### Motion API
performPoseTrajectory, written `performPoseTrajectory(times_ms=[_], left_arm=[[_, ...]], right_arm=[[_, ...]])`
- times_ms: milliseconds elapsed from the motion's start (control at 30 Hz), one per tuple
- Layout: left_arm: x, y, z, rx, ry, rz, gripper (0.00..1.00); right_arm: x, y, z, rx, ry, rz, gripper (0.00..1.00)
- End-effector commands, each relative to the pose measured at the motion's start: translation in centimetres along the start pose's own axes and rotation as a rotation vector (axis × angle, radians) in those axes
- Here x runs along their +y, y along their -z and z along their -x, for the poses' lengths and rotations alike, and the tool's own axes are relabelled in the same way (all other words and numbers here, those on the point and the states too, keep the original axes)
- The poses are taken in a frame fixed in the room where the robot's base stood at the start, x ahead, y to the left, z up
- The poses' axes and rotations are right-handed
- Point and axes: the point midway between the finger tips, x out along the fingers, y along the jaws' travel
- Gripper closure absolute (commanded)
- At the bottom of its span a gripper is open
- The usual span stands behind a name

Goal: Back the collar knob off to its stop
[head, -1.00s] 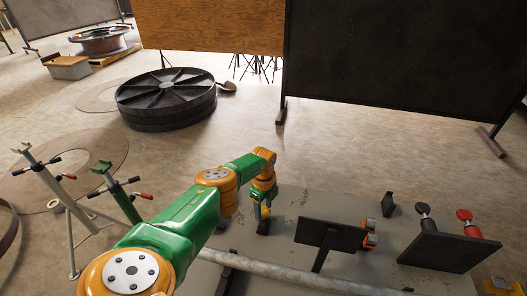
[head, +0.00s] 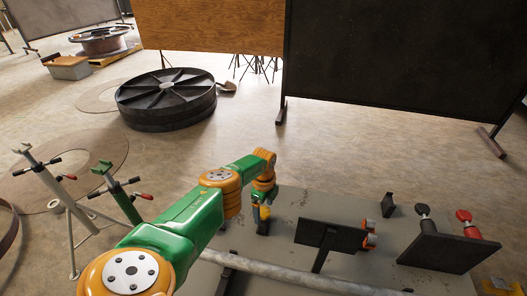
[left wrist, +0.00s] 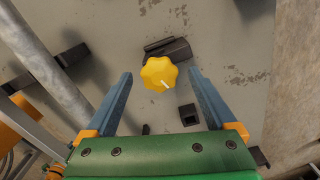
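The yellow collar knob (left wrist: 158,73) has a lobed rim and a white pointer line aimed to the lower right in the left wrist view. In the head view only a small yellow part of the knob (head: 265,212) shows at my left gripper (head: 264,208). In the left wrist view the two blue-grey fingers of my left gripper (left wrist: 160,75) stand wide apart, with the knob between their tips. A gap shows on each side of the knob, so neither finger appears to touch it. The knob's depth against the fingertips is hard to judge. My right gripper is out of view.
A grey steel pipe (head: 300,277) runs along the near side of the grey table (head: 285,222). A dark plate on a stand (head: 331,236) and another dark plate (head: 440,251) stand to the right. Green and grey pipe stands (head: 122,197) are at the left.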

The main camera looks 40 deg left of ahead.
Motion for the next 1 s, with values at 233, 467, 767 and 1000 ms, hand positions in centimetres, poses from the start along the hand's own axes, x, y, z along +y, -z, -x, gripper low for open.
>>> performPoseTrajectory(times_ms=[233,467,767,1000], left_arm=[[0.0,0.0,0.1,0.000,0.000,0.000,0.10],[0.0,0.0,5.0,0.000,0.000,-0.002,0.10],[0.0,0.0,7.2,0.000,0.000,0.000,0.10],[0.0,0.0,7.1,0.000,-0.001,0.000,0.10]], right_arm=[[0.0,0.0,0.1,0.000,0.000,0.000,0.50],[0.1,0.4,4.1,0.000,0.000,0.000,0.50],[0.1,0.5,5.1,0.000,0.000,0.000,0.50],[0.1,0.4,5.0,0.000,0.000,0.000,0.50]])
